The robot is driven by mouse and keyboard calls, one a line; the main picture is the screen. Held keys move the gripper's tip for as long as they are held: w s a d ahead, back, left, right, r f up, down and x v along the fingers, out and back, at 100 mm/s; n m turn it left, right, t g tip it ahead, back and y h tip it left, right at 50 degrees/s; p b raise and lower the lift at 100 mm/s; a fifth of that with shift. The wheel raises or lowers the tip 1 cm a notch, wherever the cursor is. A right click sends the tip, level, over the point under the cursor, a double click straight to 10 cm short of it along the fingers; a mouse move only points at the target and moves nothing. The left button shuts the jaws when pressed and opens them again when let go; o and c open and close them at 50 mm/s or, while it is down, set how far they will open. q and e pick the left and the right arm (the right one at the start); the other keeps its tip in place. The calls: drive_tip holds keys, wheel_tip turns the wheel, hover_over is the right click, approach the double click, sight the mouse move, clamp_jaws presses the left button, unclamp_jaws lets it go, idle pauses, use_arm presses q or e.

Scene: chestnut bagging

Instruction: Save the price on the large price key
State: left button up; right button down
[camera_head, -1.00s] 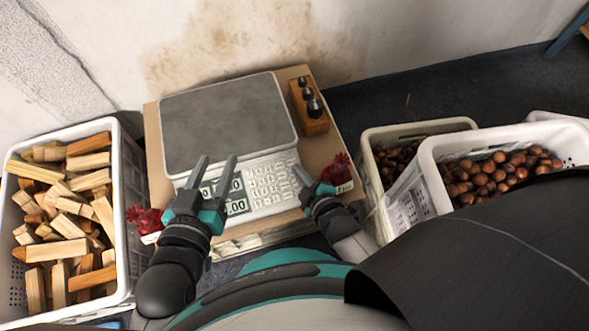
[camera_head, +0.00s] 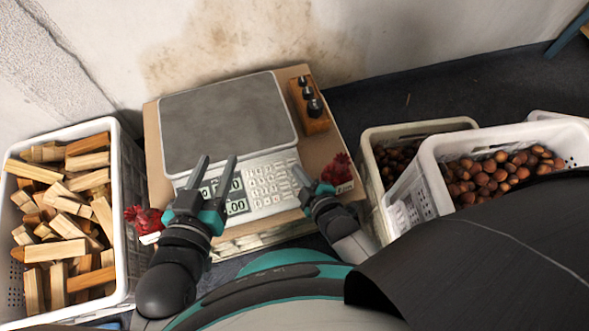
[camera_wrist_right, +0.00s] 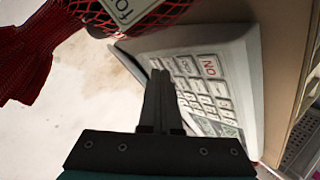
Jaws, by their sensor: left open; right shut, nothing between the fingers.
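The scale (camera_head: 226,124) stands on a cardboard-coloured board, with a grey weighing plate and a keypad (camera_head: 272,184) along its front right. Its display (camera_head: 236,196) shows digits, partly hidden behind my left gripper. My left gripper (camera_head: 217,166) is open and empty in front of the display. My right gripper (camera_head: 301,175) is shut and empty at the keypad's right edge. In the right wrist view my right gripper (camera_wrist_right: 160,80) points at the keys (camera_wrist_right: 200,85), beside a key with red lettering (camera_wrist_right: 209,68). I cannot tell which key is the large price key, or whether the fingertips touch any key.
A wooden block with metal weights (camera_head: 309,105) stands right of the plate. Red net bags lie at the right (camera_head: 338,170) and left (camera_head: 143,219) of the scale. A crate of wood pieces (camera_head: 124,190) stands left; chestnut crates (camera_head: 436,176) stand right.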

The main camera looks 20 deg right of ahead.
drive_tip(key=shift+w+f, duration=0.15)
drive_tip(key=shift+f, duration=0.2)
idle(0.3)
idle(0.4)
drive_tip(key=shift+s+r+p, duration=0.3)
drive_tip(key=shift+r+p, duration=0.35)
drive_tip(key=shift+r, duration=0.1)
drive_tip(key=r+p, duration=0.1)
drive_tip(key=s+r+p, duration=0.1)
drive_tip(key=r+p, duration=0.2)
drive_tip(key=p, duration=0.1)
drive_tip(key=shift+s+r, duration=0.3)
drive_tip(key=shift+r, duration=0.1)
idle(2.2)
